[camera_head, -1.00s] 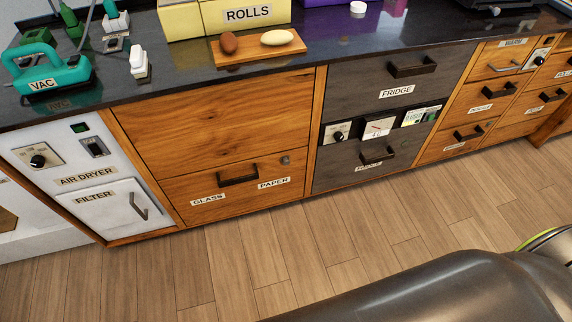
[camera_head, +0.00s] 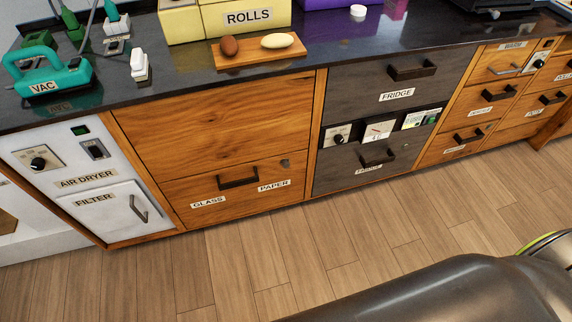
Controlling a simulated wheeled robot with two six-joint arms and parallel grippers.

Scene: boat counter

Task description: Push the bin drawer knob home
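The bin drawer (camera_head: 222,204) is a wooden front labelled GLASS and PAPER, low in the counter left of the middle. It looks closed, level with the panel above. Its dark bar handle (camera_head: 238,179) sits near the centre of its top edge. The small grey round knob (camera_head: 285,163) is at the drawer's upper right corner. Whether it stands out or sits flush is too small to tell. Neither gripper is in view, and nothing touches the knob.
A white air dryer panel (camera_head: 75,170) is left of the drawer, and a grey fridge unit (camera_head: 372,113) is right of it. The dark countertop (camera_head: 190,78) holds a VAC tool (camera_head: 46,76) and a wooden board (camera_head: 257,54). The plank floor (camera_head: 225,260) in front is clear.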

